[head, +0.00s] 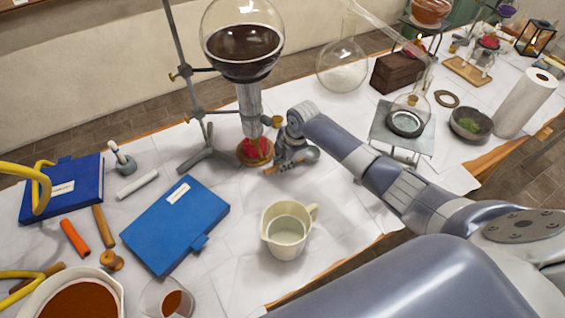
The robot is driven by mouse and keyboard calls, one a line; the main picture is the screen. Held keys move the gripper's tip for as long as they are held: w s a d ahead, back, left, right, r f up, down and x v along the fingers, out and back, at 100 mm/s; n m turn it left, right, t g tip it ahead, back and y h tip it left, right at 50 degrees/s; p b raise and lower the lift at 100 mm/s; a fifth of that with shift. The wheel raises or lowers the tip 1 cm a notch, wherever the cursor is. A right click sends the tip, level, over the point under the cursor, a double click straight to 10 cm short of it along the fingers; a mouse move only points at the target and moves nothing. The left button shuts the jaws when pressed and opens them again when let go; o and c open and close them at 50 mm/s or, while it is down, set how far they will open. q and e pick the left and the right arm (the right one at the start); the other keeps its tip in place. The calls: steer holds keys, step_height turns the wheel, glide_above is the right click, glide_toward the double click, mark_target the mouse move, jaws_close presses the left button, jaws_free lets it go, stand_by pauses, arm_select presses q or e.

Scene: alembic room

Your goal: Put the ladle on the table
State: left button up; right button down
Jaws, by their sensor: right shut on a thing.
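My right gripper (287,158) is over the white-covered table (235,280), beside the burner under the big round flask. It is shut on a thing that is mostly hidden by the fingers. A small wooden-coloured end and a grey rounded part show beside the fingers; this looks like the ladle (269,170), but its full shape cannot be made out. It is low over the table; whether it touches the cloth cannot be told. My left gripper is not in view.
A flask of dark liquid (243,45) stands over a red-topped burner (254,150) close by. A cream jug (286,230) and a blue book (175,225) are nearer. A pot (115,285) is at bottom left. Bare cloth lies between the jug and the tripod (385,135).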

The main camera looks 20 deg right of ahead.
steer(key=c, duration=1.6)
jaws_free()
steer(key=shift+o, duration=0.4)
steer(key=shift+a, duration=0.15)
steer(key=shift+r, duration=0.25)
steer(key=v, duration=1.1)
steer(key=shift+r+b, duration=0.3)
steer(key=shift+r, duration=0.1)
